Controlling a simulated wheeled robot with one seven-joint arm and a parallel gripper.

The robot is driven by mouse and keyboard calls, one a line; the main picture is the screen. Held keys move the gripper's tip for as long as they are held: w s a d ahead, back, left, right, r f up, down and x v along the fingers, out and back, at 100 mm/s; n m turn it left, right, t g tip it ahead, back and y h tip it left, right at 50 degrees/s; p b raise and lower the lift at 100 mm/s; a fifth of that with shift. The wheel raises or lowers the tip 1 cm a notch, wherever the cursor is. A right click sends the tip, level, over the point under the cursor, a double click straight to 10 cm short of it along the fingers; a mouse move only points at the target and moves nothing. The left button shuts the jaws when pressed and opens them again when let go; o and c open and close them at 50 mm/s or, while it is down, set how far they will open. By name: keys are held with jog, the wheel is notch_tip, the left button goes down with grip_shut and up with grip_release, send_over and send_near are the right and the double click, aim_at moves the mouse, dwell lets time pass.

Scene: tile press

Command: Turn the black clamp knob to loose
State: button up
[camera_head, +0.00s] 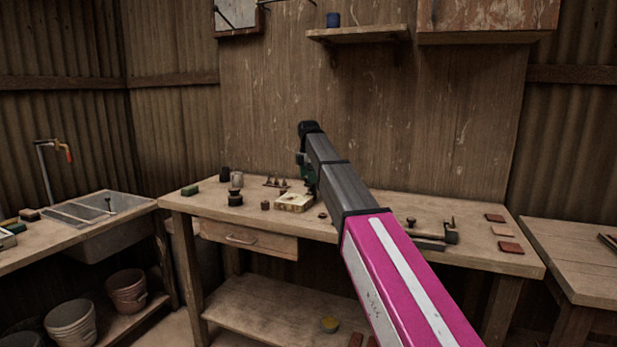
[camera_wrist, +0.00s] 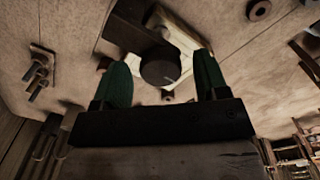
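The black clamp knob (camera_wrist: 160,70) is a dark round disc with a short pale mark near its right side, in the wrist view. It sits by a dark bar (camera_wrist: 135,38) over a pale block (camera_wrist: 183,38). The pale block also shows on the workbench in the head view (camera_head: 294,203). My gripper (camera_wrist: 162,62) has two green fingers spread apart, one on each side of the knob in the picture, with gaps on both sides. I cannot tell whether the fingertips reach the knob's height. In the head view my gripper (camera_head: 304,168) is above the bench behind my arm, mostly hidden.
A stand with pegs (camera_head: 276,182), dark pots (camera_head: 235,198) and a green block (camera_head: 190,190) stand left of the pale block. A small ring (camera_wrist: 258,10) lies nearby. A metal tool (camera_head: 450,232) and flat tiles (camera_head: 510,247) lie to the right. A shelf (camera_head: 358,34) hangs above.

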notch_tip(320, 180, up, 11)
dwell(0.7)
jog(key=shift+f, duration=0.15)
